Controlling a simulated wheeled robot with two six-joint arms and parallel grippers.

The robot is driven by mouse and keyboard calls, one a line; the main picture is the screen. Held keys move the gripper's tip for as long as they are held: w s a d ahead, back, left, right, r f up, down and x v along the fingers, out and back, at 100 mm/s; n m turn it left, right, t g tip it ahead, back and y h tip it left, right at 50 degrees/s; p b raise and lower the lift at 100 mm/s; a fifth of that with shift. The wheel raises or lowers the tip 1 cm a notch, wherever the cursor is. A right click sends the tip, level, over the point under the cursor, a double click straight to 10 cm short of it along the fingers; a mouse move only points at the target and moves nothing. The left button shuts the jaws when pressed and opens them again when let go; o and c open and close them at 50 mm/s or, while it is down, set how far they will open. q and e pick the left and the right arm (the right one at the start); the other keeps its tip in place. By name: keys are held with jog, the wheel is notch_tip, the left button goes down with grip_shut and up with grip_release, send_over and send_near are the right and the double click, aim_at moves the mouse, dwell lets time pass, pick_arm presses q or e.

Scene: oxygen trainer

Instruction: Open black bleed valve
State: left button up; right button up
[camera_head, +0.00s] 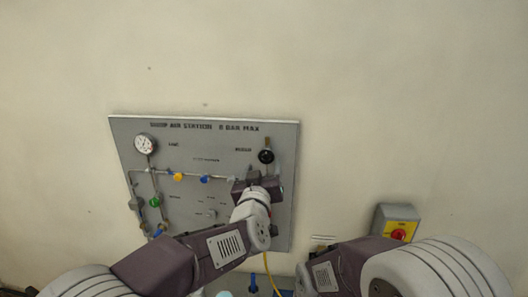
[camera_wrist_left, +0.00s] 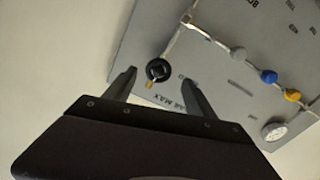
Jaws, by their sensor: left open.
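The black bleed valve (camera_head: 266,156) is a round black knob at the upper right of the grey panel. In the left wrist view the black knob (camera_wrist_left: 158,71) shows with a small brass-coloured piece below it. My left gripper (camera_head: 260,179) is in front of the panel, just below the knob in the head view. In the left wrist view its two fingers (camera_wrist_left: 158,77) are spread apart, with the knob between their tips in the picture. I cannot tell how deep the fingers reach or whether they touch it. My right arm shows at the lower right; its gripper is not visible.
The grey panel (camera_head: 205,124) carries a white gauge (camera_head: 145,144), a yellow knob (camera_head: 178,177), a blue knob (camera_head: 205,179) and a green knob (camera_head: 155,202) on pipes. A grey box with a red button (camera_head: 399,234) is on the wall at right. A yellow hose (camera_head: 268,272) hangs below.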

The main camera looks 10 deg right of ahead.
aim_at(266, 158)
pick_arm(q)
jog(key=p+x, duration=0.2)
jog(key=x, duration=0.4)
jog(key=shift+d+r+p, duration=0.15)
jog(key=shift+d+p, duration=0.1)
jog(key=shift+p, duration=0.05)
jog(key=shift+w, duration=0.35)
jog(key=shift+s+a, duration=0.1)
jog(key=shift+c, duration=0.3)
